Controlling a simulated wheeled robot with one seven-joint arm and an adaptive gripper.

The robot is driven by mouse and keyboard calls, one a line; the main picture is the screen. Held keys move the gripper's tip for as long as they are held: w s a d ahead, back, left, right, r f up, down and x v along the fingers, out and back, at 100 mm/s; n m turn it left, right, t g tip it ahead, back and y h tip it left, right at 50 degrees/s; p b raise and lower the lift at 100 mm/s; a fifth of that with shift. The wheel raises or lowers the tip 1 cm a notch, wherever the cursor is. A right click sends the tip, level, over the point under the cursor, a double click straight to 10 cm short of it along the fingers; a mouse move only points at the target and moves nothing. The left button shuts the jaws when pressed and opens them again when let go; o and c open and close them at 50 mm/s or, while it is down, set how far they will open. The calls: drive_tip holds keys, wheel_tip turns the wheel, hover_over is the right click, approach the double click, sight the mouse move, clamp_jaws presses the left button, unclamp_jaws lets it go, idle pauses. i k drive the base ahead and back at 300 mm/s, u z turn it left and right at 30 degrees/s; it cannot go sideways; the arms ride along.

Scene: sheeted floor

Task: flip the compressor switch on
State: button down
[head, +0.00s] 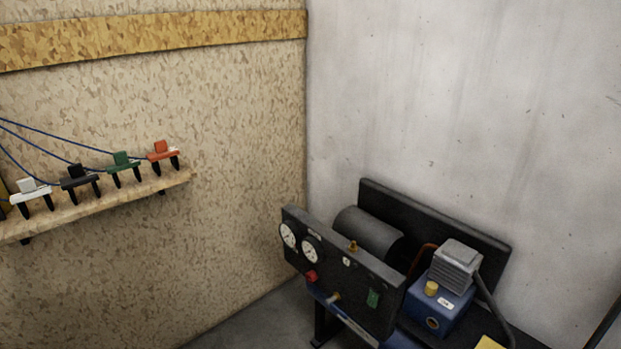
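The compressor (340,262) stands in the corner at the lower right of the head view. Its black front panel carries two round white gauges (288,235), a red knob (311,276) and a brass fitting (353,247). A small green part (373,298), which looks like a switch, sits at the panel's lower right. I cannot tell its on or off position at this size. A small white round part (346,262) is also on the panel. My gripper is not in view.
A wooden shelf (100,208) on the left wall holds white, black, green and red clamp-like tools with blue cords. Behind the panel are a dark cylinder (368,235) and a blue unit (440,302) with a grey finned top. Grey floor (265,325) shows left of the compressor.

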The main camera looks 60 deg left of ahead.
sight(371, 301)
drive_tip(key=u, duration=1.9)
drive_tip(key=k, duration=1.3)
drive_tip(key=z, duration=0.3)
drive_tip(key=i, duration=0.8)
drive_tip(key=u, duration=0.15)
